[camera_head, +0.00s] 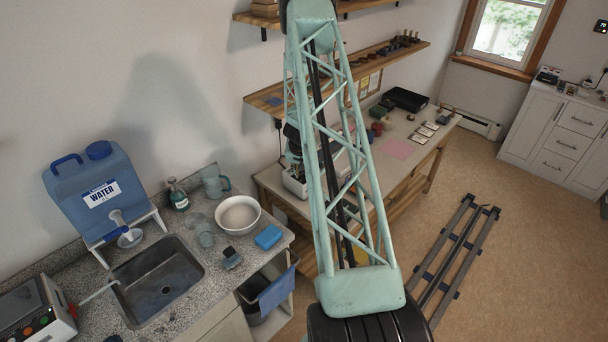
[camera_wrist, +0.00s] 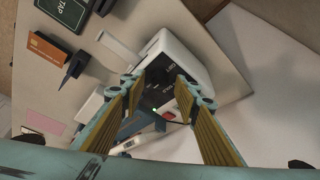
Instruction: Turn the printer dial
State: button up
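In the wrist view a white boxy device (camera_wrist: 205,62), which looks like the printer, stands on a pale surface. Its dark front panel (camera_wrist: 160,88) has small pale marks, a green light and a red patch. A dark rounded shape on the panel may be the dial, but it is too small and shaded to be sure. My gripper (camera_wrist: 158,82) is open, its yellow-padded fingers on either side of the panel. The space between the fingers looks empty, and I cannot tell whether a fingertip touches the device.
Near the device lie an orange card (camera_wrist: 50,50), a black TAP sign (camera_wrist: 65,10) and small dark items. In the head view are a sink counter (camera_head: 215,290), a workbench (camera_head: 270,182), wall shelves (camera_head: 395,52) and a white cabinet (camera_head: 548,125). Floor rails (camera_head: 455,255) lie right of my arm.

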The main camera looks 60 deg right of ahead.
jog(key=shift+r, duration=0.1)
dwell(0.3)
jog(key=v, duration=1.1)
jog(key=shift+a+r, duration=0.2)
jog(key=shift+r, duration=0.1)
jog(key=shift+s, duration=0.1)
dwell(0.4)
dwell(0.4)
